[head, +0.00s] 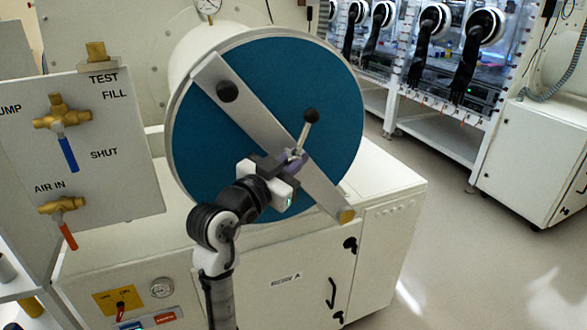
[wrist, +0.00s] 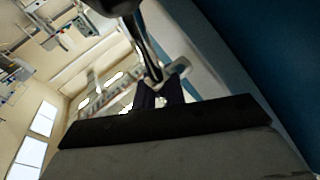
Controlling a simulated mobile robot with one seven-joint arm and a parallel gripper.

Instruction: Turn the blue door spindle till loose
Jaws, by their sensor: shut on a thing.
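The blue door (head: 225,150) is a large round disc with a pale rim on the end of a white cylinder. A grey bar (head: 245,105) crosses it diagonally from upper left to lower right. The spindle handle (head: 304,133) stands at the middle of the bar, a metal rod with a black ball on its upper end. My gripper (head: 293,160) is at the foot of this handle, shut on it. In the wrist view the rod (wrist: 150,58) runs down to my dark fingertips (wrist: 160,93). The spindle's hub is mostly hidden by my gripper.
A valve panel (head: 110,180) with blue and red levers stands at left, close to my arm. A white cabinet (head: 385,215) is below the door. Gloveboxes (head: 440,60) line the back right. Floor (head: 480,270) at right is clear.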

